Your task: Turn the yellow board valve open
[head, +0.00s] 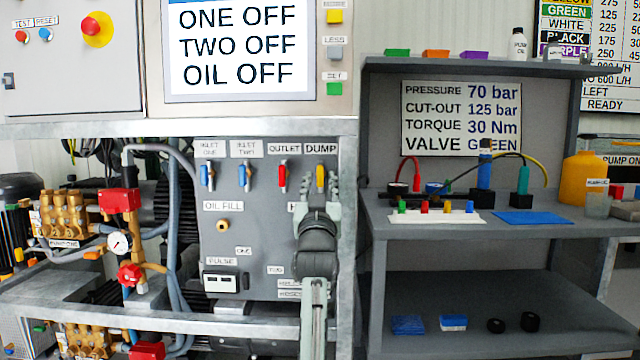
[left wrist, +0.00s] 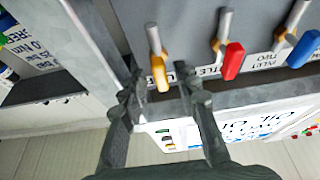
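The yellow board valve (head: 320,175) is at the right end of a row of valves on the grey panel, under the DUMP label. Its lever hangs down, roughly vertical. My left gripper (head: 318,200) is just below and in front of it, hiding the lever's lower end. In the left wrist view, the yellow lever (left wrist: 158,72) is between the two spread fingertips of my left gripper (left wrist: 158,90). The gripper is open, with gaps visible on both sides of the lever. Whether a finger touches it, I cannot tell. My right gripper is not in view.
A red outlet lever (head: 283,177) is close to the left of the yellow one, with blue levers (head: 208,178) beyond. A metal frame post (head: 347,220) stands close to the right. A grey shelf unit (head: 440,257) is further right.

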